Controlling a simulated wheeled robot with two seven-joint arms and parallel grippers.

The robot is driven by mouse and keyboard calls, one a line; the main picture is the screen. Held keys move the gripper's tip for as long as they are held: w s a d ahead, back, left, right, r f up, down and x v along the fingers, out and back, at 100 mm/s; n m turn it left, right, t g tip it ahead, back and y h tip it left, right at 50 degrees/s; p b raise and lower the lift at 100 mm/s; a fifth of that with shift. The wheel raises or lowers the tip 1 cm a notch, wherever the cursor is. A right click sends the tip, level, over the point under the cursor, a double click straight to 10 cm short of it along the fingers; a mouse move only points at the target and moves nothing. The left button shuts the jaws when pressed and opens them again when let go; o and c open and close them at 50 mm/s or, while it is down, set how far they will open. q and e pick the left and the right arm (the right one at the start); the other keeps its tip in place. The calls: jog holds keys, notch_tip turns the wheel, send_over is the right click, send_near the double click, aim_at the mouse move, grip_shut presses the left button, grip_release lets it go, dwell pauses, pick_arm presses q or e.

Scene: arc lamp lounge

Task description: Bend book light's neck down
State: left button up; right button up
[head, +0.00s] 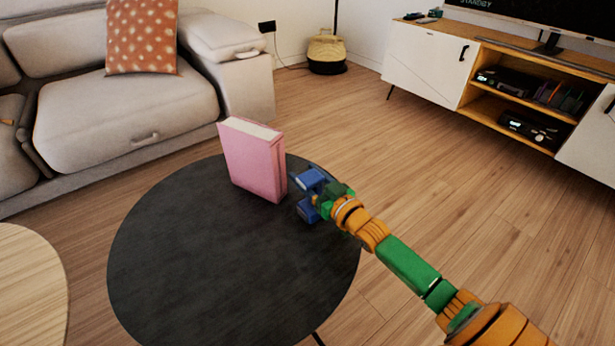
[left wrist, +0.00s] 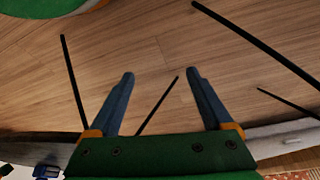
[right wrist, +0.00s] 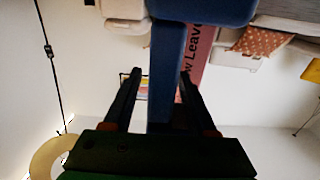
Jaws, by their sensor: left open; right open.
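A pink book (head: 255,162) stands upright on the dark round table (head: 175,250). It also shows in the right wrist view (right wrist: 194,68), with part of its lettering. A blue post with a wider blue block at its end, seemingly the book light (right wrist: 167,65), lies between my right gripper's fingers in that view. The right gripper (head: 308,195) is open, just right of the book. In the head view, blue parts of light and gripper are hard to tell apart. I cannot tell whether a finger touches the light. My left gripper (left wrist: 162,78) is open and empty, above the floor.
A beige sofa (head: 125,112) with an orange cushion (head: 142,35) stands behind the table. A pale wooden table (head: 30,285) is at the left edge. A TV cabinet (head: 430,62) is at the back right. The front of the dark tabletop is clear.

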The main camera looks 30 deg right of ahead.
jog(key=shift+c, duration=0.2)
grip_shut()
dwell(1.1)
